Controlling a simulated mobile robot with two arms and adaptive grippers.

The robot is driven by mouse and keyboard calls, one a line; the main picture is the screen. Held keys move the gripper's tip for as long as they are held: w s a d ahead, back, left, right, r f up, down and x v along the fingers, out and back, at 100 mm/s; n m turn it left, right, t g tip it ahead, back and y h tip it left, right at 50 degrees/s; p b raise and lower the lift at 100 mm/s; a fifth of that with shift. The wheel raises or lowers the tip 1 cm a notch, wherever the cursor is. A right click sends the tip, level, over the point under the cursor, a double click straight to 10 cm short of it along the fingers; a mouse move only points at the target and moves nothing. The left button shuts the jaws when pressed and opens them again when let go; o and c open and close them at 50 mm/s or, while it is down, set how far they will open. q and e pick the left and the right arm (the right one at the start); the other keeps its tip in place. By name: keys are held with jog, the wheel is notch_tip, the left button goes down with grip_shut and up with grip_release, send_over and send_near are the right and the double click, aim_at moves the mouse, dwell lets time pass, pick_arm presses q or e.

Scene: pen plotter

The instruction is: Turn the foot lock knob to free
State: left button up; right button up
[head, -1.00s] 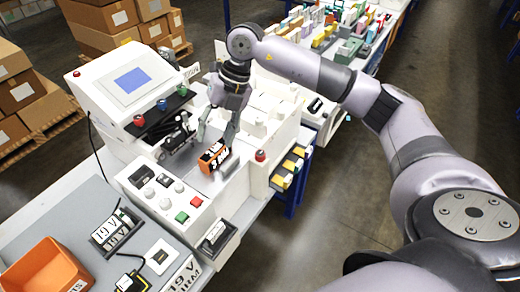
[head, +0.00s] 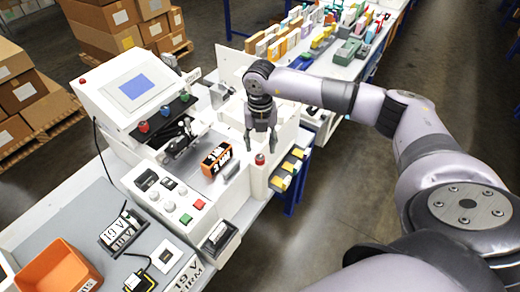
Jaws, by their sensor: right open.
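The white plotter machine (head: 150,100) stands on the bench with a tilted screen (head: 136,88). I cannot tell which control is the foot lock knob. Pale round knobs (head: 169,206) sit on the front panel beside a red button (head: 199,204) and a green button (head: 186,219). A red-topped knob or button (head: 260,159) stands at the machine's right side. My right gripper (head: 260,148) points down, open and empty, just above and around this red top in the picture; contact cannot be told. My left gripper is not in view.
An orange-and-black block (head: 216,158) lies on the machine bed. Small yellow-fronted drawers (head: 288,168) are at the right. An orange bin (head: 58,268) sits at the lower left.

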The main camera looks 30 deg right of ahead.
aim_at(260, 157)
jog(key=shift+f+p, duration=0.65)
jog(key=shift+f, duration=2.05)
jog(key=shift+c, duration=0.5)
grip_shut()
